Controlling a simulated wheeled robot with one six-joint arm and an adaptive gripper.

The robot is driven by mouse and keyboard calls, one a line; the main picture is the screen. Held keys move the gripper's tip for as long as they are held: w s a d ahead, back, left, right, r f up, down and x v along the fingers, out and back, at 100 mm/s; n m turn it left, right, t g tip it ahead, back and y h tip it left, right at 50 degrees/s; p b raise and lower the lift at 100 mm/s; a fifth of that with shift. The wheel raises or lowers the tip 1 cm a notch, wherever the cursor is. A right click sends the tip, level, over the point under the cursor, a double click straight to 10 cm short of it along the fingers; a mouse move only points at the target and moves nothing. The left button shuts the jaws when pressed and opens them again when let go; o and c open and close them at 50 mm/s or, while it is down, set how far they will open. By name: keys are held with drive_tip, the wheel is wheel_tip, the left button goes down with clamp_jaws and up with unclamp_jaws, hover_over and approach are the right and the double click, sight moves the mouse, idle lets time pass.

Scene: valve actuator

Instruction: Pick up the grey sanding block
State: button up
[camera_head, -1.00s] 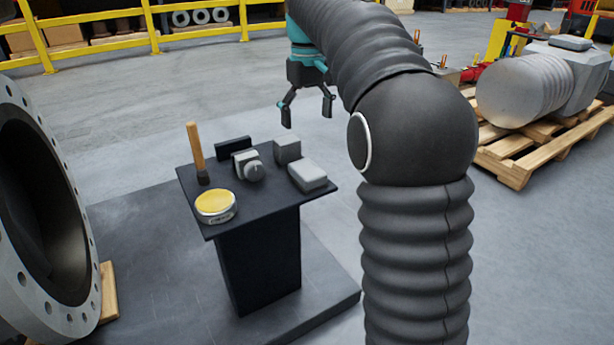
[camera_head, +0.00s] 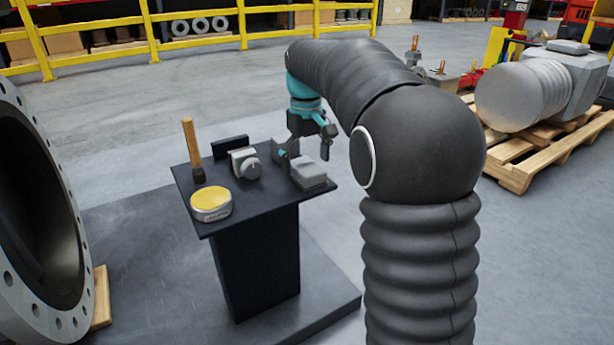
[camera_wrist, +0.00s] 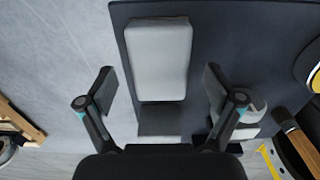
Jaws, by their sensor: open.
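A long light-grey block (camera_head: 308,174), which looks like the grey sanding block, lies at the right end of the dark stand top (camera_head: 245,207). The wrist view shows its pale top face (camera_wrist: 160,55). A darker grey cube-like block (camera_head: 278,150) stands just behind it, partly hidden by my gripper; it also shows in the wrist view (camera_wrist: 160,121). My gripper (camera_head: 308,158) is open and empty over these two blocks. In the wrist view its fingers (camera_wrist: 159,87) are spread to either side of the long block's near end, with no visible contact.
A yellow-topped tin (camera_head: 211,204), a wooden-handled brush (camera_head: 193,150), a grey knobbed fitting (camera_head: 246,163) and a black block (camera_head: 230,147) share the stand. A large flanged ring (camera_head: 40,210) stands left. A pallet (camera_head: 520,160) holds a grey machine part at right.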

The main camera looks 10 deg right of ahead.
wheel_tip(320, 180, down, 2)
drive_tip(key=c, duration=1.3)
drive_tip(key=shift+r, duration=0.15)
drive_tip(key=shift+c, duration=0.2)
drive_tip(key=shift+r, duration=0.55)
drive_tip(key=r, duration=0.2)
drive_tip(key=r+p, duration=0.1)
drive_tip(key=shift+s+r, duration=0.15)
drive_tip(key=shift+s, duration=0.1)
drive_tip(key=s+d+r, duration=0.1)
drive_tip(key=s+r, duration=0.2)
drive_tip(key=s, duration=0.2)
drive_tip(key=s+d+r+p, duration=0.1)
drive_tip(key=s+r, duration=0.2)
drive_tip(key=s, duration=0.3)
drive_tip(key=shift+r, duration=0.2)
